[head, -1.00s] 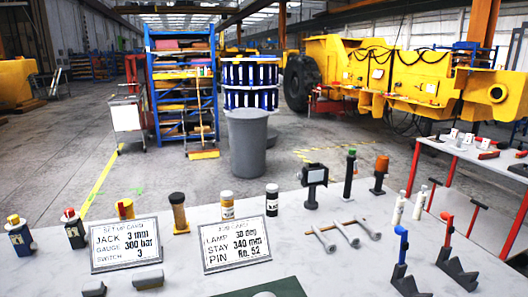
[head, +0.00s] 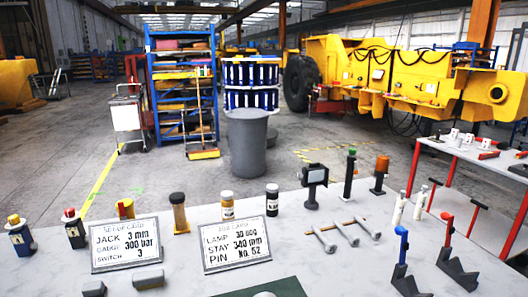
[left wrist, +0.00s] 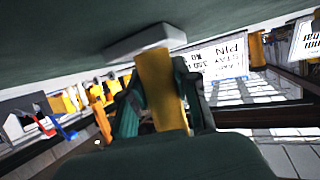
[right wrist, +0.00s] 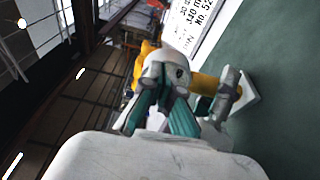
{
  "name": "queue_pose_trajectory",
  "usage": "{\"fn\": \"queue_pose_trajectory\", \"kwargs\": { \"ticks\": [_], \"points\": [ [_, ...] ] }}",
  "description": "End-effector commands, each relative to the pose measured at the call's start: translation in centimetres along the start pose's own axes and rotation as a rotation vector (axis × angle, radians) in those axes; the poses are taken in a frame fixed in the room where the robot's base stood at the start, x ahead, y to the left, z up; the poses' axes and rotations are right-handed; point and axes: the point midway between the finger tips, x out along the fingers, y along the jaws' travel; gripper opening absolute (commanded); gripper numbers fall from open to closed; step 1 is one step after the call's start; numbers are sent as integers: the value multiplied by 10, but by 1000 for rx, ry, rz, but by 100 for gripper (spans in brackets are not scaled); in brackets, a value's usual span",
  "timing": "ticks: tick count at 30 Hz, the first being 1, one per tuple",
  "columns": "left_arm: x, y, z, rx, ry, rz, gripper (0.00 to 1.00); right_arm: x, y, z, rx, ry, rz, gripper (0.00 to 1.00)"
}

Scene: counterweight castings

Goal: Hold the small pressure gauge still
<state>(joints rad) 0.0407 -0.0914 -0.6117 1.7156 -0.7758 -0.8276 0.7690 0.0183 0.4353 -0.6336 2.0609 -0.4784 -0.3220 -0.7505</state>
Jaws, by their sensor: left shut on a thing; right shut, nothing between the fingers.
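In the left wrist view my left gripper (left wrist: 160,82) has its two dark green fingers on either side of a yellow bar-like piece (left wrist: 160,95) and is shut on it. A light grey block (left wrist: 140,41) lies at the far end of this piece. I cannot tell whether the piece belongs to the small pressure gauge; no dial face shows. In the right wrist view my right gripper (right wrist: 168,100) is shut and empty. Beside its fingertips is a yellow part (right wrist: 206,83) with a grey upright rod (right wrist: 228,95) on a pale base. Neither gripper shows in the head view.
The setup card (head: 125,243) and the job card (head: 235,243) lean on the bench top (head: 310,262). Two grey blocks (head: 148,279) lie in front. Bottles, a black lamp-like stand (head: 314,178), pins (head: 346,234) and red and blue levers stand around. A dark green mat (head: 275,290) is at the front edge.

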Motion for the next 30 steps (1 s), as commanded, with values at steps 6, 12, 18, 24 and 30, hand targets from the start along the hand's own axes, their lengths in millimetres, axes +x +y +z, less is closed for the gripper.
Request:
{"fn": "queue_pose_trajectory", "kwargs": {
  "ticks": [6,12,18,24,30],
  "points": [
    [0,1,0,-4,-1,2,0,-22,-2,-5,1,-1,-5,0],
    [0,1,0,-4,-1,2,0,-45,-2,-11,0,-2,-5,0],
    [0,0,0,-4,-1,1,0,-57,-1,-13,-2,-4,-4,0],
    [0,0,0,-4,-1,1,0,-58,-1,-14,-2,-3,-3,0],
    [0,0,0,-4,-1,1,0,-61,-10,-17,3,-6,-6,0]
  ]
}}
